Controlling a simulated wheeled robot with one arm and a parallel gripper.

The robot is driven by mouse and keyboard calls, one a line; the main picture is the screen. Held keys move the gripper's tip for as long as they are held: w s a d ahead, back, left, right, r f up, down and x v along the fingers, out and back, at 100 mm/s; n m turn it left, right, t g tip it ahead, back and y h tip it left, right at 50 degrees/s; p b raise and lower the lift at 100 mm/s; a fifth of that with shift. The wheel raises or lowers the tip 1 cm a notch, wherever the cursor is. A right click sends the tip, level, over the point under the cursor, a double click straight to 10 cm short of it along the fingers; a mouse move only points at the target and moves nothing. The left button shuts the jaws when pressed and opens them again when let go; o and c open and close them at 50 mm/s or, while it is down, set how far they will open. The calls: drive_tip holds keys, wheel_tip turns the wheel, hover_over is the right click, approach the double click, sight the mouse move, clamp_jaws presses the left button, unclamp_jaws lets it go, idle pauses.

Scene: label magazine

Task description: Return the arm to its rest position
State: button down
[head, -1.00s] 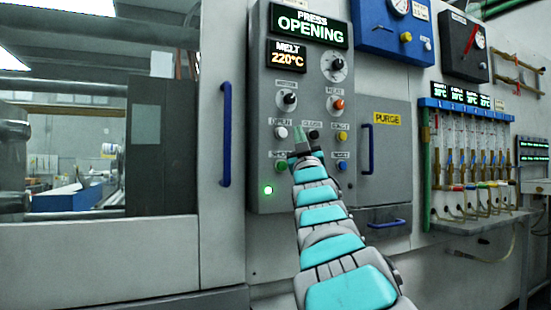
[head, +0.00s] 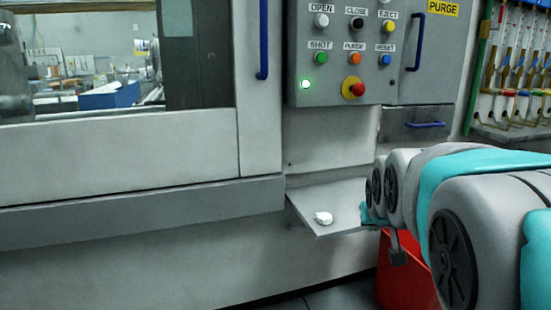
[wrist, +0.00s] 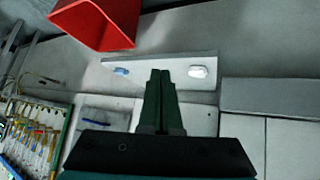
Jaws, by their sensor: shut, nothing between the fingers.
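My arm (head: 480,200), grey with teal covers, enters the head view from the right and is folded low in front of the machine. My gripper (wrist: 160,73) shows in the wrist view with its two dark green fingers together and nothing between them. The fingertips overlap the grey shelf (wrist: 143,58) in the picture; I cannot tell how far apart they are. In the head view the fingers are not clearly visible at the arm's far end.
A white piece (head: 323,218) lies on the grey shelf (head: 305,205) below the button panel (head: 340,90). The wrist view also shows a small blue piece (wrist: 121,71) there. A red bin (head: 400,280) stands beneath the arm. Blue handles (head: 263,40) stick out from the machine.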

drive_tip(key=s+a+f+g, duration=0.2)
drive_tip(key=s+f+g, duration=0.1)
drive_tip(key=s, duration=0.8)
drive_tip(key=s+a+f+g+y+p, duration=0.1)
drive_tip(key=s+f+g, duration=0.3)
drive_tip(key=s, duration=0.7)
drive_tip(key=s+a+f+n+g+y, duration=0.1)
drive_tip(key=s+a+f+g, duration=0.2)
drive_tip(key=s+f, duration=0.4)
drive_tip(key=s, duration=0.4)
drive_tip(key=shift+s+a+f, duration=0.2)
drive_tip(key=shift+s+f, duration=0.05)
drive_tip(key=c, duration=1.6)
unclamp_jaws()
